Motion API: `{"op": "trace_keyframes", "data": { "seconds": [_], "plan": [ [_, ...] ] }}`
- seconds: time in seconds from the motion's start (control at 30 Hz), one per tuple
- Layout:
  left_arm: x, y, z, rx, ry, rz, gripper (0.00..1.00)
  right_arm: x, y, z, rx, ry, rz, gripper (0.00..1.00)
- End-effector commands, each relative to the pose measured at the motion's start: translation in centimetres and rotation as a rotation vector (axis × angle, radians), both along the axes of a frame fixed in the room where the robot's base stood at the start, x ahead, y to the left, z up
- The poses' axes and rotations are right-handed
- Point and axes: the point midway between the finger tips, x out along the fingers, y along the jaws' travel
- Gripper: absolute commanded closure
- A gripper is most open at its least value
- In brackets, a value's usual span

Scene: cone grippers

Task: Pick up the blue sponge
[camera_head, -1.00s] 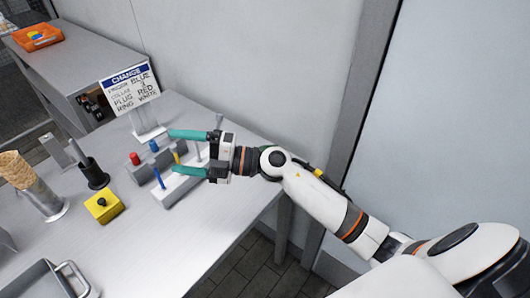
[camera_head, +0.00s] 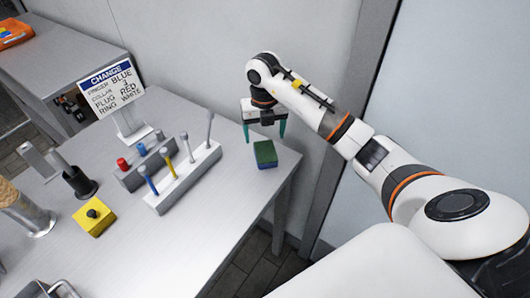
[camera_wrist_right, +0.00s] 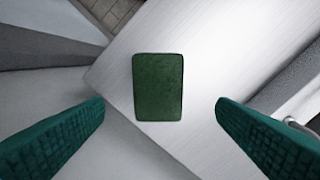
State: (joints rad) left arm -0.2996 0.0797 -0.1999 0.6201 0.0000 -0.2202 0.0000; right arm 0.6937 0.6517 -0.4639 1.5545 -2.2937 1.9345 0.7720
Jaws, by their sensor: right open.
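The sponge (camera_head: 265,153) lies on the table near its right corner. Its top is dark green and its lower side is blue. In the right wrist view only its green top (camera_wrist_right: 158,87) shows, with the sponge upright in the picture, between and beyond the fingers. My right gripper (camera_head: 264,132) points down with teal fingers apart, above and just behind the sponge in the head view. In the wrist view the open fingers (camera_wrist_right: 160,125) stand on either side of it, apart from it. My left gripper is not in view.
A white rack (camera_head: 186,178) with several upright pegs stands left of the sponge. A grey block (camera_head: 133,177) with red and blue plugs, a sign (camera_head: 112,88) and a yellow button box (camera_head: 94,216) are further left. The table in front of the sponge is clear.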

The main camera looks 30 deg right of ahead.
Motion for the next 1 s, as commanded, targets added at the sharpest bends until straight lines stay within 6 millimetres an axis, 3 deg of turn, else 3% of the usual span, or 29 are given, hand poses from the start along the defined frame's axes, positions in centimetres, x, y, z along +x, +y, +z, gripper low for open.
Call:
{"op": "trace_keyframes", "data": {
  "seconds": [0.6, 0.9, 1.0],
  "plan": [
    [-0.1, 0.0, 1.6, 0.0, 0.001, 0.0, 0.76, -0.4, -0.1, -7.1, 0.004, 0.0, 0.0, 0.2],
    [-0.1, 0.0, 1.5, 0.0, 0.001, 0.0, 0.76, -0.4, -0.1, -7.6, 0.002, -0.002, 0.002, 0.2],
    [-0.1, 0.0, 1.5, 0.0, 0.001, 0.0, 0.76, -0.4, -0.1, -7.6, 0.002, -0.002, 0.002, 0.36]
  ]
}}
